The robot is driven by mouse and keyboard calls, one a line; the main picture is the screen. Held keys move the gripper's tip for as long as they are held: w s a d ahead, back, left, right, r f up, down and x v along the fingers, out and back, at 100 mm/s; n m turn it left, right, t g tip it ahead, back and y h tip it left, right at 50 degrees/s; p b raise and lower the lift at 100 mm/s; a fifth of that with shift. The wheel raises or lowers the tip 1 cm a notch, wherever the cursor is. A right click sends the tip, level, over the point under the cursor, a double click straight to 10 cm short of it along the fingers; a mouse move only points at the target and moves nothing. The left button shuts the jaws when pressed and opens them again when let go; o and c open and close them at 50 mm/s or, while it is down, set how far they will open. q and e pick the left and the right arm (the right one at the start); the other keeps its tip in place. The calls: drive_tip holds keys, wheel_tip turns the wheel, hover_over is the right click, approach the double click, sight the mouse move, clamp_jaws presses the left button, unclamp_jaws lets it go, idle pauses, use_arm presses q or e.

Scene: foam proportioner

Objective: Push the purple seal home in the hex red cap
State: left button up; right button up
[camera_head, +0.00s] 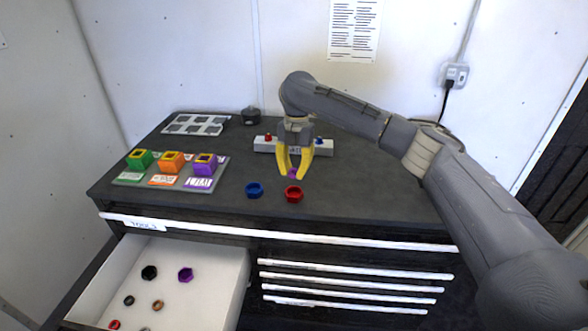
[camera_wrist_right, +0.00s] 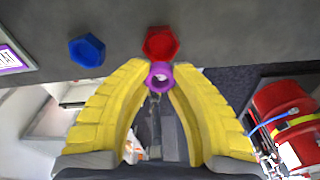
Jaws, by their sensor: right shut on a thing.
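The hex red cap (camera_head: 293,194) sits on the dark bench top near its front edge, and its open hollow faces up. It also shows in the right wrist view (camera_wrist_right: 160,43), just beyond my fingertips. My right gripper (camera_head: 293,173) has yellow fingers and is shut on the purple seal (camera_wrist_right: 159,77), a ring with a hole through it. My left gripper is not in view.
A blue hex cap (camera_head: 254,190) stands left of the red one. Green, orange and purple boxes (camera_head: 205,164) stand on a labelled board at the left. A grey block (camera_head: 265,145) with a red and a blue fitting lies behind. An open drawer (camera_head: 215,262) holds several rings and caps.

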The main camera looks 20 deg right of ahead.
drive_tip(key=shift+f, duration=3.05)
drive_tip(key=o, duration=1.3)
drive_tip(key=shift+c, duration=0.2)
drive_tip(key=shift+r, duration=3)
drive_tip(key=shift+o, duration=0.2)
